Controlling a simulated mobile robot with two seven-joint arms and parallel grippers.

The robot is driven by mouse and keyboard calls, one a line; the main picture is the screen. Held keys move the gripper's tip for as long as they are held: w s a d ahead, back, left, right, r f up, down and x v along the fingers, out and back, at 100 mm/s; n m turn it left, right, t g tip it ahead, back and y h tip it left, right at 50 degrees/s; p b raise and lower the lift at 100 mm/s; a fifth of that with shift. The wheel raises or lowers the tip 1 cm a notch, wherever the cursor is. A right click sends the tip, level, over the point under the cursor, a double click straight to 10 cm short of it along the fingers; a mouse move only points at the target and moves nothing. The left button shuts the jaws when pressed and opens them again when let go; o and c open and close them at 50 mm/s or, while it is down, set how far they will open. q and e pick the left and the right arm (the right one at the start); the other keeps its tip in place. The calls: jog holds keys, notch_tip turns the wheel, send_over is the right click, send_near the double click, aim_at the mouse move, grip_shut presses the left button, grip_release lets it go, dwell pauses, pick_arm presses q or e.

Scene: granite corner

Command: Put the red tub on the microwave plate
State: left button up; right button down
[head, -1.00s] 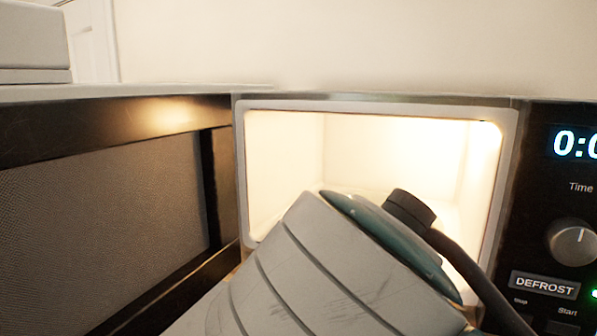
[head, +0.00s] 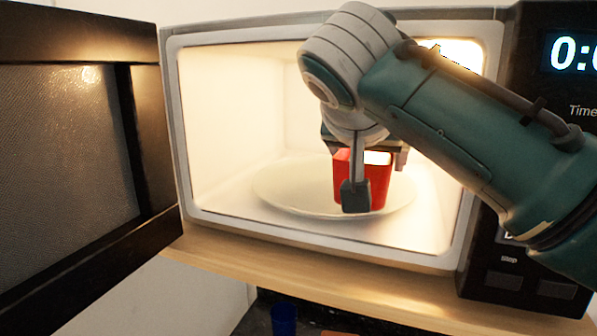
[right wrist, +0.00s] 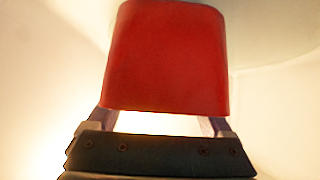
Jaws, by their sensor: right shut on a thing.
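The red tub (head: 377,190) is inside the open, lit microwave, over the right-of-middle part of the round pale microwave plate (head: 285,190). My right gripper (head: 362,185) reaches in from the right and is shut on the tub; one dark fingertip shows in front of it. I cannot tell whether the tub's bottom touches the plate. In the right wrist view the tub (right wrist: 167,60) fills the upper middle, in front of the gripper's dark body, and a pale curved surface shows behind it. My left gripper is not in view.
The microwave door (head: 75,150) stands open at the left. The control panel (head: 560,90) is at the right. The microwave rests on a wooden shelf (head: 300,275). The left part of the plate is clear. A blue object (head: 284,318) is below the shelf.

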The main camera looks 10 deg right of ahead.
aim_at(372, 160)
jog(key=w+d+b, duration=0.1)
jog(key=w+d+f+b, duration=0.1)
jog(key=w+b, duration=0.1)
jog(key=shift+f, duration=0.25)
jog(key=shift+r, duration=0.1)
grip_release()
jog(key=shift+s+a+r+b, duration=0.2)
jog(key=shift+s+a+b, duration=0.1)
jog(key=shift+s+a, duration=0.1)
jog(key=b+v, duration=0.3)
jog(key=v, duration=0.8)
jog(key=shift+d, duration=0.2)
